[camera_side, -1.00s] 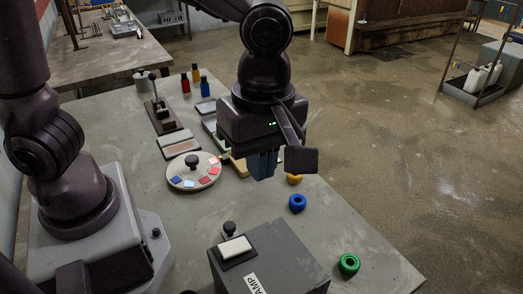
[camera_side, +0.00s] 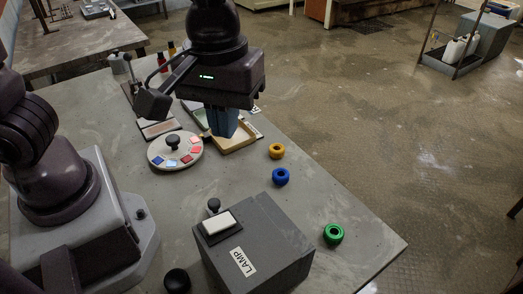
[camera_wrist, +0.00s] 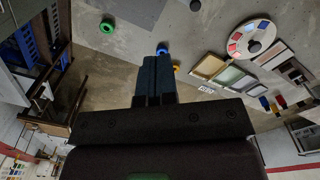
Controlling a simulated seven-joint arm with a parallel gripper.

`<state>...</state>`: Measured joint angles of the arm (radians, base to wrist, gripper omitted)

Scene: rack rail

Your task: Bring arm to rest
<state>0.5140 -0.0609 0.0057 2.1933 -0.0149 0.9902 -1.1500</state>
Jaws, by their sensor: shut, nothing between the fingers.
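My gripper (camera_side: 226,124) is shut and empty. In the side view it hangs above the table, in front of a shallow tan tray (camera_side: 243,144), with its blue fingers pointing down. In the wrist view the closed fingers (camera_wrist: 156,72) point up the picture, side by side. The fingers hide part of the tray in the side view and part of a blue ring in the wrist view.
A dark box marked LAMP (camera_side: 262,240) stands at the front. Green (camera_side: 333,234), blue (camera_side: 281,176) and orange (camera_side: 277,151) rings lie along the right. A round dial with coloured squares (camera_side: 188,160) is left of the gripper. Bottles (camera_side: 162,62) stand behind.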

